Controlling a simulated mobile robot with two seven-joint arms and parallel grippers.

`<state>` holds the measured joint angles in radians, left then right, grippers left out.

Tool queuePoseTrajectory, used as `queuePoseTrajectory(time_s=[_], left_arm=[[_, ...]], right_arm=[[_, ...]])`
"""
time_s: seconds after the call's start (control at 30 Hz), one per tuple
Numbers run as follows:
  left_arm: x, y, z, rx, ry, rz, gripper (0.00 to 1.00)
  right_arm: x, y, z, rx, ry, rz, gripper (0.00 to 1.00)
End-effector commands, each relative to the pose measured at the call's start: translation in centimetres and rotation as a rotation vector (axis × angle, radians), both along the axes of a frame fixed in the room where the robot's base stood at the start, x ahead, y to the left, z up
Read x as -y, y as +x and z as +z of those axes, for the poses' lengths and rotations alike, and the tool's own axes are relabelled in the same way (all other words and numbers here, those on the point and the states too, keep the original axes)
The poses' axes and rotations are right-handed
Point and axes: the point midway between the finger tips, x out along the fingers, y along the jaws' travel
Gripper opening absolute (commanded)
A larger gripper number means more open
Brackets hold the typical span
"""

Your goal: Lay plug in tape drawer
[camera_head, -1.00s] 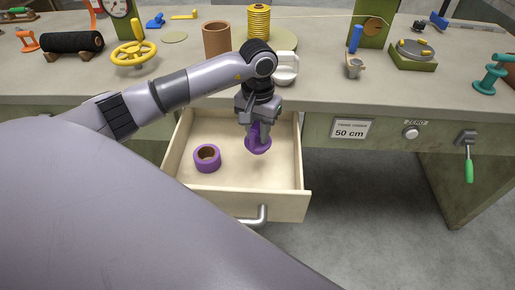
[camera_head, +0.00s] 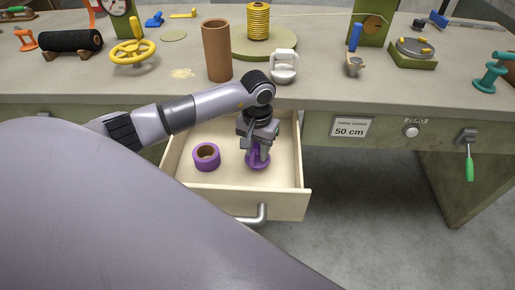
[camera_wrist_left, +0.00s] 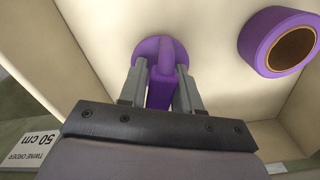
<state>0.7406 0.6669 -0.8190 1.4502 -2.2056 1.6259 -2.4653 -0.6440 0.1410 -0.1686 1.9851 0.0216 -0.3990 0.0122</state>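The purple plug (camera_head: 258,166), with a round disc end and a narrow grip, is inside the open pale-wood drawer (camera_head: 225,202). My left gripper (camera_head: 257,155) reaches down into the drawer from above. In the left wrist view its fingers (camera_wrist_left: 160,88) stand on both sides of the plug's grip (camera_wrist_left: 162,68) and appear shut on it. The disc is low, at or close to the drawer floor; I cannot tell whether it touches. My right gripper is not in view.
A purple tape roll (camera_head: 206,165) lies in the drawer, left of the plug. The workbench (camera_head: 130,84) above carries a brown tube (camera_head: 216,52), a white clamp-like piece (camera_head: 284,72) and a yellow handwheel (camera_head: 120,58). A green-handled lever (camera_head: 469,168) hangs at the right.

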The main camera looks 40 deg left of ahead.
Motion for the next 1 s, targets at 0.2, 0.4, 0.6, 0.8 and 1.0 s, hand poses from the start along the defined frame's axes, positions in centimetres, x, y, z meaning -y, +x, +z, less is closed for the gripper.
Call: queuePoseTrajectory(time_s=[0.2, 0.4, 0.6, 0.8, 1.0], left_arm=[[0.0, 0.0, 0.0, 0.0, 0.0, 0.0, 0.53], [0.0, 0.0, 0.3, 0.0, 0.0, 0.0, 0.53], [-0.1, 0.1, 3.0, 0.006, 0.002, -0.001, 0.53], [-0.1, 0.1, 7.5, 0.005, 0.002, -0.001, 0.53], [0.0, 0.0, 11.0, 0.003, 0.001, -0.001, 0.53]], right_arm=[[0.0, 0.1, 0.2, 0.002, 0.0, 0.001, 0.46], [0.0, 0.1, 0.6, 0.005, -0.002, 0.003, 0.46], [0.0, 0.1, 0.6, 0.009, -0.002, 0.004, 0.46], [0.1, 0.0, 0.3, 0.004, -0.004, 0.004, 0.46], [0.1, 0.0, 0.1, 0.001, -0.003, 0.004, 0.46]])
